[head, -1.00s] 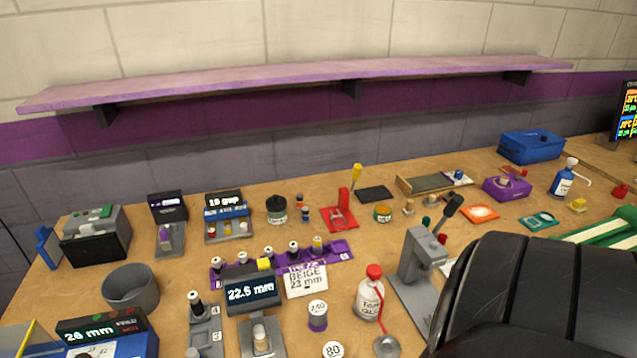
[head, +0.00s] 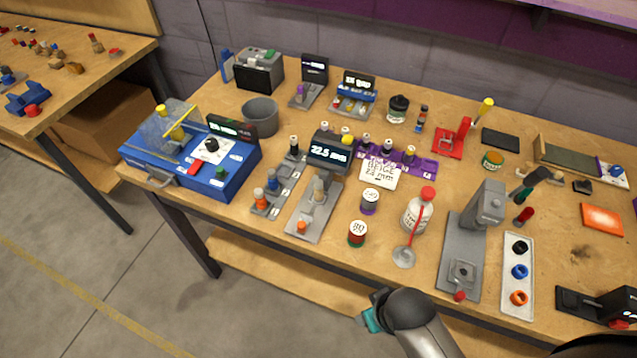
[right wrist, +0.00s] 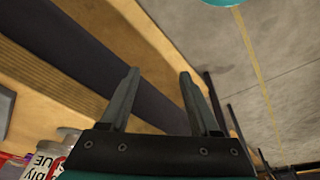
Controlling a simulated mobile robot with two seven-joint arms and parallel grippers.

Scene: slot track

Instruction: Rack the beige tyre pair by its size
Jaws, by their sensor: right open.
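The purple rack (head: 422,166) stands mid-bench with several small dark-and-white pegs along it. A white card (head: 380,173) in front of it carries BEIGE in its lettering. A grey gauge (head: 309,216) with a dark display (head: 329,152) reading 22.5 stands left of the card. A small pale beige-grey piece (head: 319,188) sits upright on the gauge; I cannot tell if it is the tyre pair. My right gripper (right wrist: 159,76) is open and empty in the right wrist view, over the bench edge. In the head view it (head: 367,317) is in front of the bench. My left gripper is out of view.
A grey strip with pegs (head: 276,186) and a blue machine (head: 190,160) stand left. A red-capped bottle (head: 417,212), round tins (head: 357,233), a grey press (head: 473,240) and a tray of coloured rings (head: 518,275) crowd the front. Open floor (head: 90,250) lies left.

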